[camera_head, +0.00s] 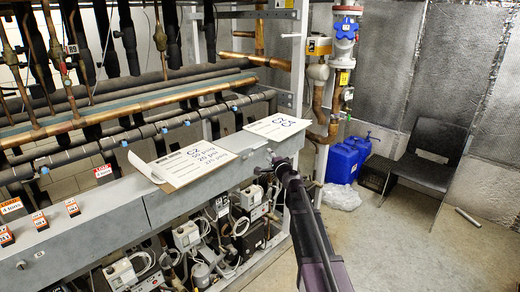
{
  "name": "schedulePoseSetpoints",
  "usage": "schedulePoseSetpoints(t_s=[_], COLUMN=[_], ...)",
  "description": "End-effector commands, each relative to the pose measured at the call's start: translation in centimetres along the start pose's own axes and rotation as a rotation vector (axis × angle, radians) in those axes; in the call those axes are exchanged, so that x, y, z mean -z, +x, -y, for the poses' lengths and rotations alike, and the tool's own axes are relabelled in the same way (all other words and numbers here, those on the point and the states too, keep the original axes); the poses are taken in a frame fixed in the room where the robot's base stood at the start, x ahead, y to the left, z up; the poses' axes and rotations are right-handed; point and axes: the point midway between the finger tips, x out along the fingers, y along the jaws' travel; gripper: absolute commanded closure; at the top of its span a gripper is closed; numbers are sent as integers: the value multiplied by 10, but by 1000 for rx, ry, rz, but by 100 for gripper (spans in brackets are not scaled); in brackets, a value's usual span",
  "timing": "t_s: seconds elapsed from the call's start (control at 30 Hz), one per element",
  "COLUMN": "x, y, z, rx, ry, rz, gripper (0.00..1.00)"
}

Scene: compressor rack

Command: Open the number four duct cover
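A long grey metal duct (108,212) runs from the lower left to the centre, with a vertical seam dividing its front into sections. No number four shows clearly on it, so I cannot tell which section is that cover. The right end section (190,197) appears closed. Paper sheets with handwriting lie on its top, one marked C2 (190,162) and one further right (277,127). My gripper (270,164) is at the right end of the duct, close to its front face. Its fingers are small and dark; contact and opening cannot be made out.
Pressure switches and wiring (190,238) crowd the space below the duct. Copper pipes (130,105) run behind it. Blue jugs (343,163), a plastic bag (341,196) and a black chair (428,160) stand to the right. The floor (400,250) at lower right is mostly clear.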

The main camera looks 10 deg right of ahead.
Motion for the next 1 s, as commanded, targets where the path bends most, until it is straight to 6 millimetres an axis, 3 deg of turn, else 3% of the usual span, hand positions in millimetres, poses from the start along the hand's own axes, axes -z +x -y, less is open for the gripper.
schedulePoseSetpoints(t_s=[0.2,0.43,0.67,1.0], x=[1,1,1,1], y=[38,66,77,77], z=[0,0,0,0], rx=[0,0,0,0], ry=[0,0,0,0], rz=[1,0,-1,-1], gripper=[61,61,61,64])
